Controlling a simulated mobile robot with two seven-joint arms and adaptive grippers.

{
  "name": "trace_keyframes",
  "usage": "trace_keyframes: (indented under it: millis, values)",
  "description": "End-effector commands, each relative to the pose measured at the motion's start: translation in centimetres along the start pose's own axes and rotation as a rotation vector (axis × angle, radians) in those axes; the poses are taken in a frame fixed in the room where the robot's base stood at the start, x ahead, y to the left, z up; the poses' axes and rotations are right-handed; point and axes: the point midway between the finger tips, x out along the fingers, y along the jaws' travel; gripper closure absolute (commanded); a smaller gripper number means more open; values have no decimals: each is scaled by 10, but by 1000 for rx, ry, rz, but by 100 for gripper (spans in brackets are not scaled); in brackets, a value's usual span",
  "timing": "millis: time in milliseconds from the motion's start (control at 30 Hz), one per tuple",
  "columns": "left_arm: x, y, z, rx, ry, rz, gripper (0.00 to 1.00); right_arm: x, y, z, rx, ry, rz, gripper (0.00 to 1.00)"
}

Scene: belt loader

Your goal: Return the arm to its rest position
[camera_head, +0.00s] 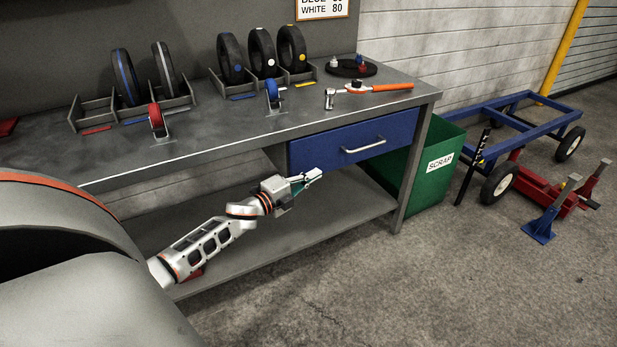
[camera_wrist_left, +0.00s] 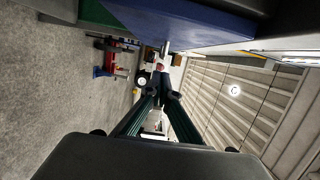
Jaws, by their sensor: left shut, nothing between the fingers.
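My left arm comes in from the left in the head view, low in front of the workbench (camera_head: 262,148). My left gripper (camera_head: 314,175) is shut and empty, below and in front of the blue drawer (camera_head: 355,142). In the left wrist view the fingertips (camera_wrist_left: 163,97) meet, with nothing between them. The drawer front also shows at the top of that view (camera_wrist_left: 190,22). The drawer looks shut, with its handle (camera_head: 363,146) free of the gripper. My right gripper is in neither view.
The bench top holds racked wheels (camera_head: 263,52), two small casters and an orange-handled wrench (camera_head: 379,88). A lower shelf (camera_head: 290,240) lies beneath my arm. A green scrap bin (camera_head: 437,165) stands right of the bench. A blue cart (camera_head: 520,120) and jack stands are farther right. Front floor is clear.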

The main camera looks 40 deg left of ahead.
Motion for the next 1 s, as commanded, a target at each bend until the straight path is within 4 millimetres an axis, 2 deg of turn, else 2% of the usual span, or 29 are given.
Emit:
trace_keyframes:
  millis: [133,400,467,567,667,733,800,867,1000]
  values:
    - [-10,-1,-1,0,1,-1,100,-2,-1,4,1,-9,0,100]
    - [-13,1,-1,-1,1,1,100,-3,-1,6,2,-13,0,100]
    - [-14,1,-3,-8,1,2,100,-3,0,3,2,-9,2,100]
    - [-22,4,-18,-61,0,11,100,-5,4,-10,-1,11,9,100]
    - [-42,13,-50,-177,-9,39,100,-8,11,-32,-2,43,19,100]
    - [-63,23,-80,-292,-20,73,100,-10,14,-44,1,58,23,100]
    - [-89,36,-113,-421,-38,118,100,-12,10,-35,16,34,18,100]
    - [-113,47,-141,-531,-57,163,100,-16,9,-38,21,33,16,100]
    - [-177,69,-206,-790,-118,281,100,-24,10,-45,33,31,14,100]
